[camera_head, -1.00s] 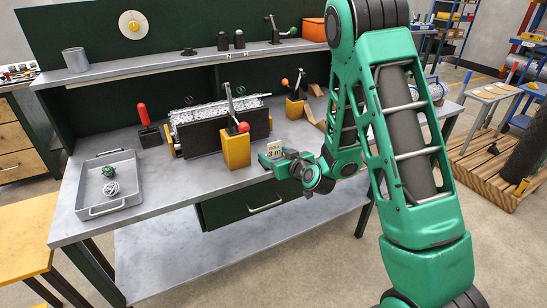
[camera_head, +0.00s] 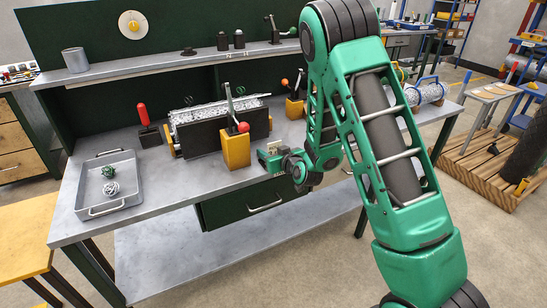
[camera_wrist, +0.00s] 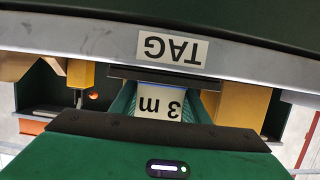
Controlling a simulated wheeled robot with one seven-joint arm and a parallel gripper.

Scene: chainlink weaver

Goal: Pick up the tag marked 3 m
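The tag marked 3 m (camera_wrist: 160,106) is a cream plate, upside down in the wrist view, with dark lettering. It sits between the two green fingers of my gripper (camera_wrist: 160,103). A narrow gap seems to show beside it, so the fingers look open around it. In the head view the tag (camera_head: 275,148) shows only as a small cream strip above my gripper (camera_head: 267,159), near the bench's front edge. My gripper hides its lower part.
The bench (camera_head: 230,182) carries a yellow block with a red-knobbed lever (camera_head: 236,148) just left of my gripper. A grey tray (camera_head: 133,180) holds two small balls. A label reading TAG (camera_wrist: 172,47) is on a grey edge in the wrist view.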

